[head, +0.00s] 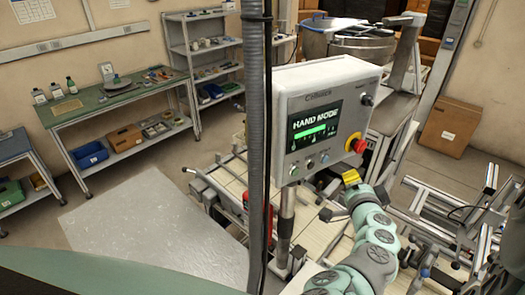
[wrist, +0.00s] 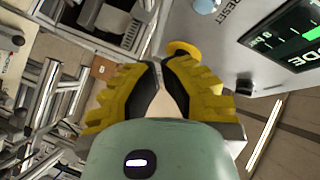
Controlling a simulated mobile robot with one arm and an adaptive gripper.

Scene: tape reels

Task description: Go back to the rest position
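My gripper (wrist: 160,64) has yellow ribbed fingers with dark inner pads. In the wrist view the fingertips come together, with a narrow gap lower between the fingers and nothing held. In the head view my gripper (head: 351,178) is at the end of my pale green arm, just below the right side of a control panel (head: 293,92). The panel's screen reads HAND MODE above a green bar. A red knob on a yellow collar (head: 355,143) sits just above my gripper. The panel also shows in the wrist view (wrist: 225,45), close beyond the fingers.
A metal post (head: 286,215) holds up the panel. Metal frames (head: 440,215) stand right of my arm. A green-topped workbench (head: 115,95) and a shelf rack (head: 205,50) stand along the back left. A cardboard box (head: 448,127) is at right.

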